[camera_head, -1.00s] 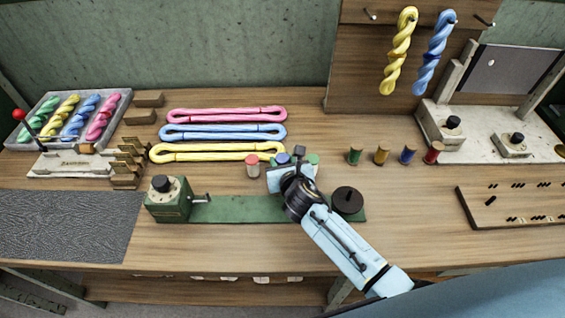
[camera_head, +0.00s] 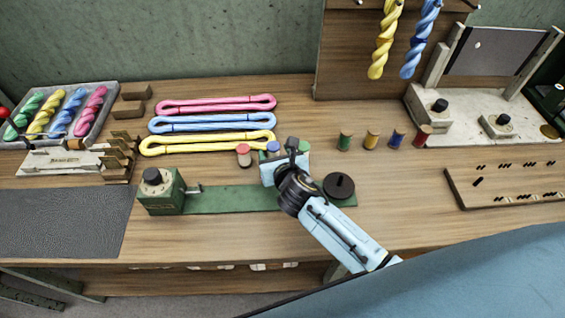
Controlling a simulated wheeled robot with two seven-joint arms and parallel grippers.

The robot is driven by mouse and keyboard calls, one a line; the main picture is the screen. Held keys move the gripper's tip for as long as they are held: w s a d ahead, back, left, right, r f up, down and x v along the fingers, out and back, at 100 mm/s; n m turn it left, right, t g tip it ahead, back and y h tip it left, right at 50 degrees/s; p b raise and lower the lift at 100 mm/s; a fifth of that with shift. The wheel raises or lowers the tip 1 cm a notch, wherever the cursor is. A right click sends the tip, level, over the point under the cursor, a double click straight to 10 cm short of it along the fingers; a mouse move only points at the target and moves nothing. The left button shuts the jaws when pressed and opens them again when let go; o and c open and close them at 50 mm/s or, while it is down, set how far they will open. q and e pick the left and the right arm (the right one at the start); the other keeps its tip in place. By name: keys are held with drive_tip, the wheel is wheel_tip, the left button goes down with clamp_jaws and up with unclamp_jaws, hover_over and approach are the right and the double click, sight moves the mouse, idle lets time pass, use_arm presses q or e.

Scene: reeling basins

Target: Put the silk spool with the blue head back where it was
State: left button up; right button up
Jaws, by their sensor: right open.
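The silk spool with the blue head (camera_head: 273,147) stands on the table behind the green-based winder, between a pink-red-headed spool (camera_head: 243,153) on the left and a green-headed one (camera_head: 303,145) on the right. My right gripper (camera_head: 279,160) is open, just in front of and over the blue-headed spool. The gripper body covers the spool's lower part, and its fingertips are hidden, so I cannot tell whether they touch the spool. My left gripper is out of view.
The winder's green base (camera_head: 232,198) lies under my right wrist, with a dark disc (camera_head: 338,186) at its right end. Several coloured spools (camera_head: 371,139) stand to the right. Pink, blue and yellow skeins (camera_head: 207,144) lie to the left. The table between the right spools and pegboard (camera_head: 505,187) is clear.

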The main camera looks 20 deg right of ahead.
drive_tip(key=p+v, duration=0.1)
drive_tip(key=v, duration=0.8)
drive_tip(key=shift+s+d+r, duration=0.1)
drive_tip(key=shift+s+r, duration=0.05)
drive_tip(key=shift+s, duration=0.1)
